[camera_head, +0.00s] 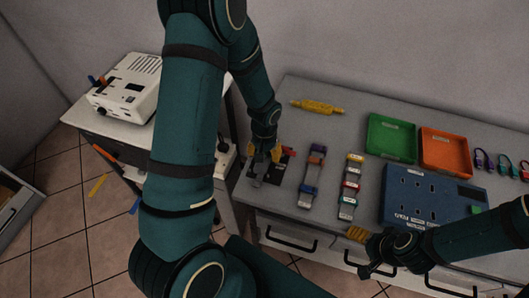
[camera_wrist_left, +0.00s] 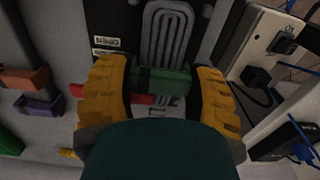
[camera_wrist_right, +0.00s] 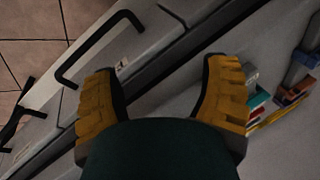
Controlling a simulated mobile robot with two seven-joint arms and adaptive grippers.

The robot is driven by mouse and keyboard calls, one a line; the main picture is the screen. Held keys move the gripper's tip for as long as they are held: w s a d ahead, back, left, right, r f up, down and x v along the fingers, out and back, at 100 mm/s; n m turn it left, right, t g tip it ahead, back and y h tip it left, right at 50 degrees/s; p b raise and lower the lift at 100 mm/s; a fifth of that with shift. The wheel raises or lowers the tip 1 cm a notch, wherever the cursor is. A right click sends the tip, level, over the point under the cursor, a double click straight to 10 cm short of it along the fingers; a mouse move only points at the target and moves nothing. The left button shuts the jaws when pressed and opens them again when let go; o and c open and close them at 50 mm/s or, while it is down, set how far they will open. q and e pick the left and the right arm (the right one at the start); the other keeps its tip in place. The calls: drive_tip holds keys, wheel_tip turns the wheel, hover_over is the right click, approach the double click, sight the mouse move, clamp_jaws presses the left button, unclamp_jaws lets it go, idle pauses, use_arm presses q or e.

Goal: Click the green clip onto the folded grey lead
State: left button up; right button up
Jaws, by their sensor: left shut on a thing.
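The folded grey lead (camera_wrist_left: 166,32) lies in flat loops on a dark board (camera_wrist_left: 111,22) in the left wrist view; it also shows in the head view (camera_head: 259,171). The green clip (camera_wrist_left: 162,80) is across the lower end of the lead, between the yellow fingers of my left gripper (camera_wrist_left: 158,82). My left gripper (camera_head: 265,155) is shut on the clip. I cannot tell whether the clip is around the lead or only against it. My right gripper (camera_wrist_right: 162,92) is open and empty over the table's front edge; it also shows in the head view (camera_head: 363,252).
Two grey leads with coloured clips (camera_head: 313,177) (camera_head: 350,187) lie right of the board. A blue panel (camera_head: 412,207), green tray (camera_head: 391,137), orange tray (camera_head: 444,152) and yellow tool (camera_head: 317,106) are further along. A white power box (camera_wrist_left: 262,45) stands beside the board.

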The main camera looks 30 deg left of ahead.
use_arm(q)
drive_tip(key=shift+f+b, duration=0.55)
idle(0.5)
drive_tip(key=o, duration=1.2)
drive_tip(key=shift+r+p, duration=0.85)
drive_tip(key=shift+r, duration=0.3)
drive_tip(key=shift+r+p, duration=0.65)
drive_tip(key=shift+r, duration=0.3)
drive_tip(key=shift+r+p, duration=0.95)
drive_tip(key=shift+r, duration=0.45)
